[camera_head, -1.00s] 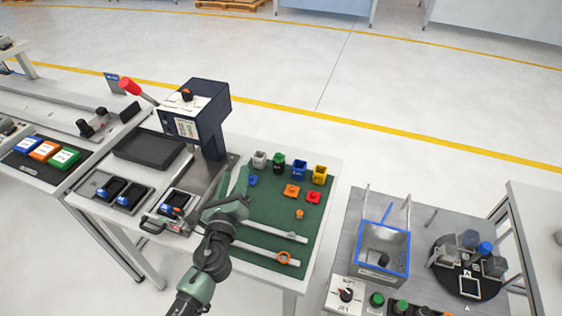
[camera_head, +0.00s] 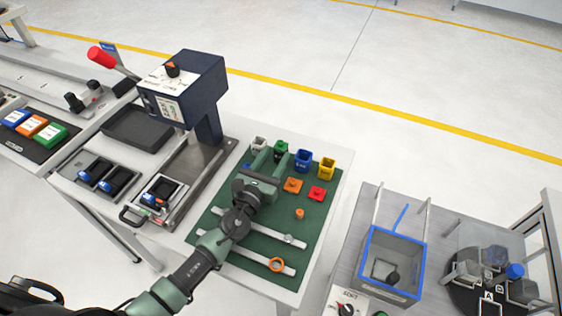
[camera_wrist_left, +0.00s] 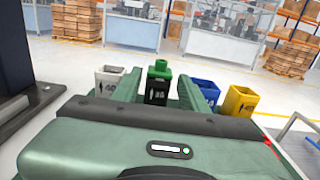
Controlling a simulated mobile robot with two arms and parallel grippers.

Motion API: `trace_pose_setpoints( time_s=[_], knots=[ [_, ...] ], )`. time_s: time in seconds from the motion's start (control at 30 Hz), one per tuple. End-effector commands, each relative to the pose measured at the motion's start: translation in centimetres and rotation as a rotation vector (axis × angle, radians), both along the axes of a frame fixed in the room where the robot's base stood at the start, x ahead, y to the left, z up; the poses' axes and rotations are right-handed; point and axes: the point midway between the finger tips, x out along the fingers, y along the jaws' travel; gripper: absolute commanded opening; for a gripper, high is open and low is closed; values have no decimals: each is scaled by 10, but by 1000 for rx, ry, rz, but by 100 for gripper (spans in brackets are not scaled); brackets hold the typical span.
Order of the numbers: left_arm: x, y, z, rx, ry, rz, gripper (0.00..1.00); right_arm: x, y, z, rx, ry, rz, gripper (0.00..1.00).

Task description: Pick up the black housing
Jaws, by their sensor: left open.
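My right gripper is not in view.
White (camera_head: 258,144), blue (camera_head: 303,160) and yellow (camera_head: 327,168) boxes stand in the same row, close to the fingers. Orange (camera_head: 292,185) and red (camera_head: 317,193) parts lie on the green mat (camera_head: 312,226). A dark blue press (camera_head: 196,88) stands to the left.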

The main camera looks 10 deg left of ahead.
Motion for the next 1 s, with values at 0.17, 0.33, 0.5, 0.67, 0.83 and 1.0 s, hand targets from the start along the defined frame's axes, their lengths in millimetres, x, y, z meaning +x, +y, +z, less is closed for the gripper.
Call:
trace_pose_setpoints(
  time_s=[0.17, 0.33, 0.5, 0.67, 0.83, 1.0],
  knots=[
    [13, -2, -8, -2, -3, 1, 44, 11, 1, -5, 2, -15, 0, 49],
    [24, -5, -8, -1, -2, 1, 44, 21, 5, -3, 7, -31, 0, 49],
    [52, -10, -7, -2, -4, 1, 44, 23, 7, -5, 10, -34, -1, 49],
    [70, -14, -9, -1, -1, 0, 44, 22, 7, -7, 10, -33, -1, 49],
    [74, -14, -8, -2, -1, 0, 44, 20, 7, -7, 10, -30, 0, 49],
    [74, -14, -8, -2, -1, 0, 30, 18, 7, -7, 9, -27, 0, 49]
  ],
)
